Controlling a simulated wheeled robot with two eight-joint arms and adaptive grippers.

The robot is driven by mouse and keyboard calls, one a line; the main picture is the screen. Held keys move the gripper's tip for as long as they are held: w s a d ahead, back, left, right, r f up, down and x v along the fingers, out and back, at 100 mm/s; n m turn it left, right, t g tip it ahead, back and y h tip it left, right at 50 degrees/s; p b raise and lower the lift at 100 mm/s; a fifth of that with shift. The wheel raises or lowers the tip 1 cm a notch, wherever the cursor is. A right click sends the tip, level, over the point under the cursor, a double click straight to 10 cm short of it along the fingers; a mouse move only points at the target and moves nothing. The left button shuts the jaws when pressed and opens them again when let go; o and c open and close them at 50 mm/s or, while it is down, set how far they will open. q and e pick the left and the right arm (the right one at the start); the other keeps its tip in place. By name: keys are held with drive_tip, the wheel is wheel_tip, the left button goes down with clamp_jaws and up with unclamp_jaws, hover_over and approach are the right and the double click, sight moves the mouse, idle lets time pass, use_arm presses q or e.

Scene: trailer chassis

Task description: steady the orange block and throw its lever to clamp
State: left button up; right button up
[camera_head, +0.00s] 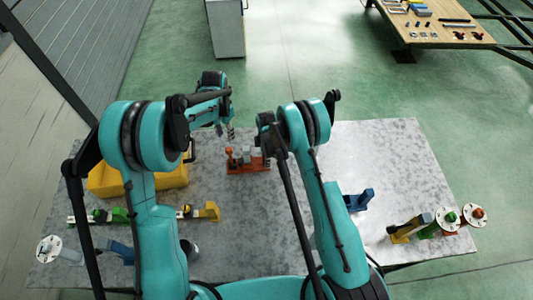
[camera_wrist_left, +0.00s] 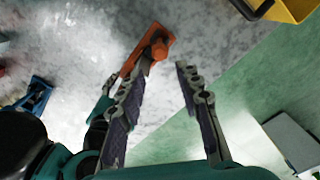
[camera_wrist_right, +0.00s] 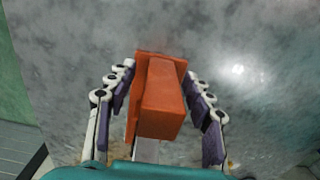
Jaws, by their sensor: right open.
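The orange block (camera_head: 247,169) sits on the grey speckled table, with a short upright orange lever (camera_head: 229,154) at its left end. My left gripper (camera_head: 231,134) is above that end. In the left wrist view its two fingers are spread and empty, and the block (camera_wrist_left: 135,63) with its round-topped orange part (camera_wrist_left: 158,49) lies beyond the fingertips. My right gripper (camera_head: 267,143) is over the block's right end. In the right wrist view its open fingers (camera_wrist_right: 158,75) stand on both sides of the orange block (camera_wrist_right: 160,100), with gaps visible; my arm partly hides this in the head view.
A yellow bin (camera_head: 110,182) stands at left. Blue (camera_head: 358,200) and yellow (camera_head: 408,229) fixtures stand at right, near round white-flanged pieces (camera_head: 449,217). A green slide fixture (camera_head: 115,215) is at front left. Table behind the block is clear.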

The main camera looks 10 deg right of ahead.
drive_tip(key=shift+f, duration=0.1)
clamp_jaws()
use_arm(q)
drive_tip(key=c, duration=0.5)
drive_tip(key=shift+d+m, duration=0.25)
drive_tip(key=shift+m, duration=0.25)
clamp_jaws()
drive_tip(key=d+m, duration=0.1)
drive_tip(key=m, duration=0.2)
drive_tip(key=d+m+y, duration=0.1)
drive_tip(key=d+m, duration=0.1)
drive_tip(key=m, duration=0.2)
drive_tip(key=s+d+m+y, duration=0.1)
drive_tip(key=m, duration=0.3)
drive_tip(key=shift+d+r, duration=0.3)
drive_tip(key=shift+r, duration=0.1)
